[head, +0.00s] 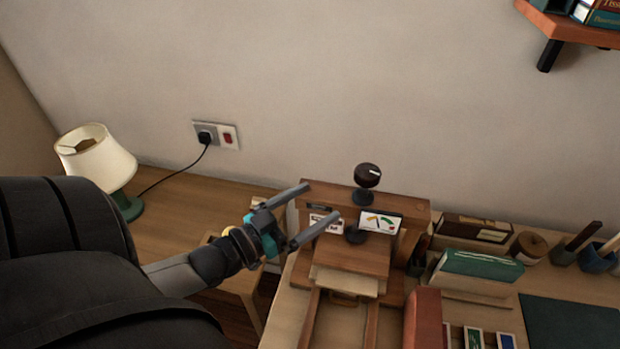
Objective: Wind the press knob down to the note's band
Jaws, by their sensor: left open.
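The press knob (368,175) is a dark round knob with a white mark, standing on a short dark stem at the top of the wooden press (415,212). A small white card with coloured arc bands (381,222) stands below it on the press. Another small printed card (327,223) is to its left, partly behind a finger. My left gripper (322,209) is open and empty, its two fingers pointing right toward the press. It is left of and lower than the knob in the picture, apart from it. My right gripper is not in view.
A lamp (97,158) stands at the left, its cord running to a wall socket (216,135). Right of the press are a green book (478,268), a brown box (474,228) and pots. A wall shelf (572,27) is at the upper right. Air around the knob looks clear.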

